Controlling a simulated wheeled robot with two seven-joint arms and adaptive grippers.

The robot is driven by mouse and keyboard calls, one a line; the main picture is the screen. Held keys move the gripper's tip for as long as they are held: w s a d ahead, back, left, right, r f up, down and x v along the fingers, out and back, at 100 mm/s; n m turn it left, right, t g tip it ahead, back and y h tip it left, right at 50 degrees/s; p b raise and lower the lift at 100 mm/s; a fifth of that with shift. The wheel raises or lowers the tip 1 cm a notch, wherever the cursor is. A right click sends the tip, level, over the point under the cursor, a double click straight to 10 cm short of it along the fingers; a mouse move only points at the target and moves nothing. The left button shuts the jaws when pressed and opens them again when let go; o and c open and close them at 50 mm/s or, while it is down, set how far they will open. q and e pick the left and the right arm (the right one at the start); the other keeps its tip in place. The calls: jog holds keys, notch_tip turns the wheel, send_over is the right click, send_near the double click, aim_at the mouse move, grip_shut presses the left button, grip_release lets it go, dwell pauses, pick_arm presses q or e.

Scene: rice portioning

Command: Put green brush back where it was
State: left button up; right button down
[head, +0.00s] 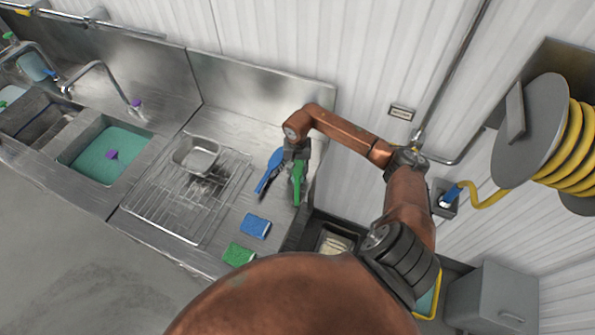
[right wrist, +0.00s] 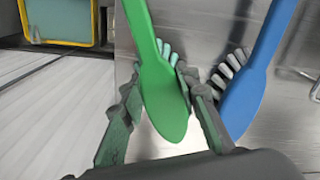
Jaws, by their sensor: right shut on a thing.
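The green brush (head: 298,180) is at the right end of the steel counter. My right gripper (head: 297,160) is over it, and in the head view the fingers are hard to make out. In the right wrist view the green brush (right wrist: 163,95) lies between the two fingers of the gripper (right wrist: 160,105), which is shut on it. Its bristles show partly behind the handle. The blue brush (head: 268,170) lies just left of it, and it also shows in the right wrist view (right wrist: 245,95), beside the right finger. My left gripper is out of view.
A wire rack (head: 160,205) with a metal pan (head: 196,156) stands left of the brushes. A blue sponge (head: 255,226) and a green sponge (head: 238,254) lie nearer the front. The counter's right edge and the wall are close to the green brush.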

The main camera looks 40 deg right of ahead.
aim_at(298, 170)
jog(key=c, duration=1.8)
grip_release()
jog(key=shift+w+f, duration=0.1)
jog(key=o, duration=0.3)
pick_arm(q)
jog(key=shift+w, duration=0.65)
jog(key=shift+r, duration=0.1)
pick_arm(e)
jog(key=shift+r, duration=0.4)
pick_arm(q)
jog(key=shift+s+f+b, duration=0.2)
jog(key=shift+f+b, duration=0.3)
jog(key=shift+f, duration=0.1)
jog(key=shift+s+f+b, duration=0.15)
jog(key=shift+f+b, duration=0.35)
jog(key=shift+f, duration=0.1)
pick_arm(e)
notch_tip(298, 170, up, 12)
jog(key=shift+f, duration=0.2)
